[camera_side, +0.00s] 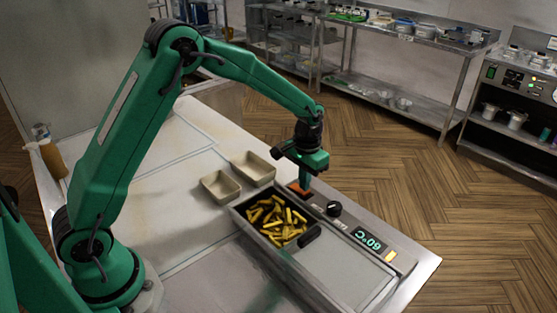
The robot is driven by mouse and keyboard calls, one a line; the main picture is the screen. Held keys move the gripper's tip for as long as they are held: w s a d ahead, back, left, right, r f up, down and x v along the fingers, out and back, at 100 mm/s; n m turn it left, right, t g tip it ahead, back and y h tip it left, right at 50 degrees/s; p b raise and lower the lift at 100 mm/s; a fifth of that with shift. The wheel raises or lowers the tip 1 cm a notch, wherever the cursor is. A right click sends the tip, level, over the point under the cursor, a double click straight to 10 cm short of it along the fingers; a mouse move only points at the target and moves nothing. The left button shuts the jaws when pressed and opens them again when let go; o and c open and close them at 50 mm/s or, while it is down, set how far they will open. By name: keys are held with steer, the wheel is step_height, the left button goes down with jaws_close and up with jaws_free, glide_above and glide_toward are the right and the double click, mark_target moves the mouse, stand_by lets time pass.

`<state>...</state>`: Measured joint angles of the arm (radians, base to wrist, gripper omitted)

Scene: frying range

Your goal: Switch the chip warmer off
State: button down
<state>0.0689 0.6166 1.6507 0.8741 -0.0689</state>
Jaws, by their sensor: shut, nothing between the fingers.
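The chip warmer (345,270) stands at the right end of the worktable, with a well of yellow chips (276,220) on its left side. Its panel display (369,239) is lit and reads 60°C. A black knob (334,209) sits on the panel left of the display. An orange-red switch (297,189) is at the panel's upper left end. A small yellow-orange light (391,256) glows at the other end. My gripper (306,186) is shut and empty, pointing down right at the switch. Its tips partly hide the switch; I cannot tell whether they touch it.
Two empty beige trays (221,187) (253,168) stand behind the chip well. A black handle (309,235) lies at the well's right edge. Steel shelves (400,100) stand farther back across the floor.

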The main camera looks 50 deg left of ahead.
steer(key=shift+f, duration=0.55)
stand_by(0.4)
steer(key=shift+r, duration=3.55)
steer(key=shift+r, duration=0.1)
steer(key=s+a+r+t, duration=0.2)
steer(key=s+r+t, duration=0.1)
steer(key=s+r, duration=1)
steer(key=s+a+t, duration=0.1)
steer(key=s+t, duration=0.1)
steer(key=s, duration=1.2)
steer(key=shift+s+a+r+t, duration=0.15)
steer(key=shift+s+a+t, duration=0.05)
steer(key=shift+s+t, duration=0.1)
